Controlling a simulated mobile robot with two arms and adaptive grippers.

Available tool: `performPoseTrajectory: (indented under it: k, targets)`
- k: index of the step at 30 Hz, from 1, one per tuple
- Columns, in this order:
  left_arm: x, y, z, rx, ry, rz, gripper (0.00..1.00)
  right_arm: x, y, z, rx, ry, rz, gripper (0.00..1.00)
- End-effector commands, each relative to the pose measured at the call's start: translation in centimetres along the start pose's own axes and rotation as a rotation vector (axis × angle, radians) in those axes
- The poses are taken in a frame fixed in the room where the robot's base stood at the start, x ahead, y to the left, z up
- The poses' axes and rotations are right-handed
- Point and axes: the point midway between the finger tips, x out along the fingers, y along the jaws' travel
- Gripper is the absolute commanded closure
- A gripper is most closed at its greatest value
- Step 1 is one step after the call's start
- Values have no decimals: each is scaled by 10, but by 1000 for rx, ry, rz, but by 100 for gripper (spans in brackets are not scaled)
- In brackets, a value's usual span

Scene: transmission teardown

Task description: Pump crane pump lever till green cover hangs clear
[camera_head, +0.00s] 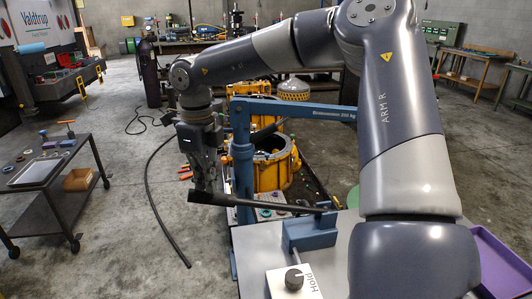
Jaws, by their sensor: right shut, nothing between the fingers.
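The pump lever (262,204) is a long black bar, lying nearly level, its thicker grip end to the left. Its right end meets a blue pump block (311,232) on a grey surface. My right gripper (206,186) points down at the grip end of the lever, shut and empty; I cannot tell whether it touches the lever. The blue crane (241,150) has an upright post and a boom running right behind my right arm. A green rounded piece (353,198) shows partly behind that arm; I cannot tell whether it is the green cover or hangs. My left gripper is out of view.
Yellow housings (276,168) stand behind the crane post. A white box with a black knob (293,281) sits in front of the pump block. A purple tray (502,262) is at the right. A dark cart (50,190) stands at the left, with open floor between.

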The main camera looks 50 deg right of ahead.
Motion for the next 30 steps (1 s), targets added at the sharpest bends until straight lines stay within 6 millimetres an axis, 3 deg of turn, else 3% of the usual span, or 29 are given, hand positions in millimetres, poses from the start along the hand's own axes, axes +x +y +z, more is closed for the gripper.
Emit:
performPoseTrajectory:
  k: [4, 10, 15, 18, 27, 30]
  targets:
    - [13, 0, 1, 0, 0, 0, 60, 21, 2, -3, 1, 23, 4, 100]
    - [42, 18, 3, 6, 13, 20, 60, 60, 6, 3, 1, 26, 4, 100]
    - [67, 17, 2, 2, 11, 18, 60, 90, 10, 10, 1, 25, 2, 100]
    - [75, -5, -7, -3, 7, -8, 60, 102, 12, 14, 1, 23, 3, 100]
    - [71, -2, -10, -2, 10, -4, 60, 99, 13, 17, 0, 15, 4, 100]
    - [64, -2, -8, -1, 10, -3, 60, 86, 12, 16, 1, 13, 4, 100]
